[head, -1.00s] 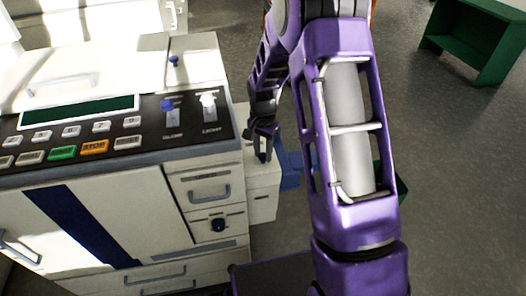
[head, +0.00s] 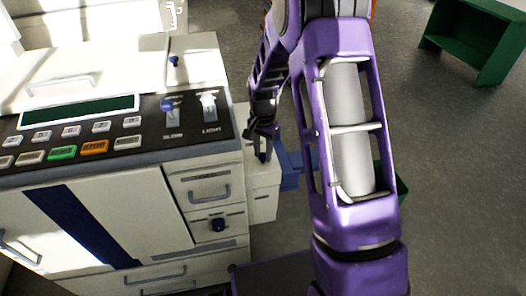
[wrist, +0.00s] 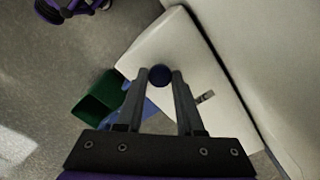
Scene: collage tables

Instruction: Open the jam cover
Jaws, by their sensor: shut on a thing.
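The jam cover appears to be the white boxy part (head: 262,200) on the right side of the white copier (head: 110,215). In the wrist view its pale top face (wrist: 185,45) shows a round dark blue knob (wrist: 159,75). My gripper (head: 262,157) points down over this part in the head view. In the wrist view the two fingers of my gripper (wrist: 158,76) stand on either side of the knob and are shut on it. The knob is hidden by my gripper in the head view. I cannot tell whether the cover has lifted.
The copier's control panel (head: 110,125) and drawers are to the left. A blue object (head: 289,172) stands just right of the white part. A green box (wrist: 100,97) is on the floor. A green bench (head: 478,38) stands far right.

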